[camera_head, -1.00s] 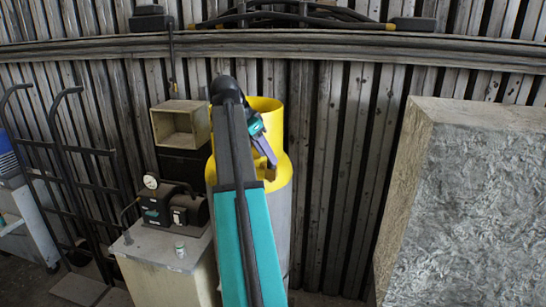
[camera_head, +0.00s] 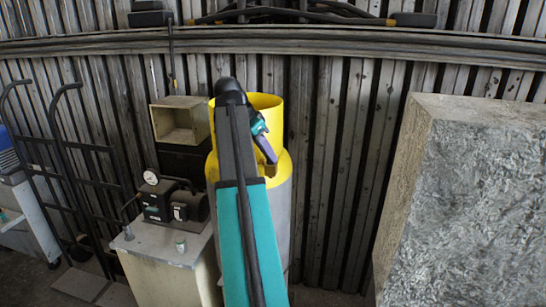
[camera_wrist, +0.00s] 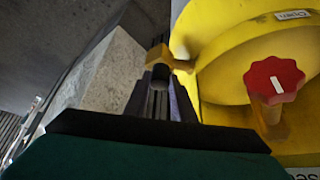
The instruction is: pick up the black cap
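The black cap (camera_wrist: 160,75) seems to be the small dark round piece at the end of a brass-yellow fitting (camera_wrist: 159,56) in the wrist view. The fitting is beside the yellow collar (camera_wrist: 222,45) of a gas cylinder. My gripper (camera_wrist: 160,88) has its two dark fingers apart, one on each side of the dark piece. I cannot tell whether they press on it. In the head view my gripper (camera_head: 270,157) is at the right side of the yellow collar (camera_head: 265,102), partly hidden by my arm. The cap is not clear there.
A red valve knob (camera_wrist: 274,80) is close to the right of my fingers in the wrist view. A small cabinet with a black pump (camera_head: 172,203) stands left of the cylinder. A large rough block (camera_head: 470,195) stands to the right. A corrugated wall is behind.

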